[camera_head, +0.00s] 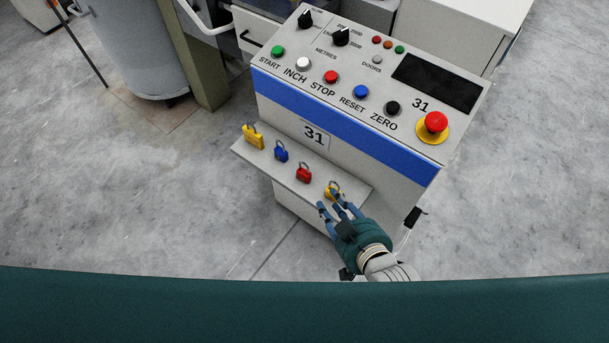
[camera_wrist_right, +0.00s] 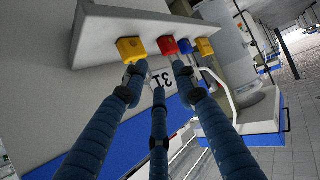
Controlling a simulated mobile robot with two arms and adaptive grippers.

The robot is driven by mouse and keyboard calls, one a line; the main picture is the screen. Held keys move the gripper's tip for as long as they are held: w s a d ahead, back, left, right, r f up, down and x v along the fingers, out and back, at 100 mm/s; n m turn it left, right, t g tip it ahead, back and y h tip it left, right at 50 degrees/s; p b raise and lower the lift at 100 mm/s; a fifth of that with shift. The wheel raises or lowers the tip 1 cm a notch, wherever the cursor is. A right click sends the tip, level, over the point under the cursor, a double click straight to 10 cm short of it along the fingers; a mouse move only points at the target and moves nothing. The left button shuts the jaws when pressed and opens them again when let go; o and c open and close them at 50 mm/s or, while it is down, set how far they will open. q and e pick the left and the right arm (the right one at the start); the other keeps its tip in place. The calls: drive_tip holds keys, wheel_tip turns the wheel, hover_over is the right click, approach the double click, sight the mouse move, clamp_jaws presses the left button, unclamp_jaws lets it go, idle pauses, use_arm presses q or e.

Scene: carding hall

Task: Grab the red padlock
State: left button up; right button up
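The red padlock (camera_head: 303,174) sits on a small ledge on the front of the grey control console, third from the left in a row. In the right wrist view the red padlock (camera_wrist_right: 167,45) shows just beyond the fingertips, between a yellow and a blue padlock. My right gripper (camera_head: 330,202) is at the ledge's front right, close to the right yellow padlock (camera_head: 333,189) and partly covering it. In the wrist view its three blue fingers (camera_wrist_right: 157,78) are spread with nothing between them. My left gripper is not in view.
A blue padlock (camera_head: 281,153) and another yellow padlock (camera_head: 254,138) stand farther left on the ledge (camera_head: 262,156). The console (camera_head: 350,125) with its buttons and red emergency knob (camera_head: 435,122) rises behind. The concrete floor (camera_head: 170,210) to the left is clear.

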wheel_tip(320, 180, up, 2)
drive_tip(key=w+a+t, duration=0.1)
drive_tip(key=a, duration=0.1)
drive_tip(key=y, duration=0.1)
approach(308, 168)
drive_tip(key=w+a, duration=0.2)
drive_tip(key=w+f, duration=0.2)
drive_tip(key=w, duration=0.1)
drive_tip(key=w+a+f, duration=0.1)
drive_tip(key=shift+w+f, duration=0.1)
drive_tip(key=shift+w, duration=0.25)
clamp_jaws()
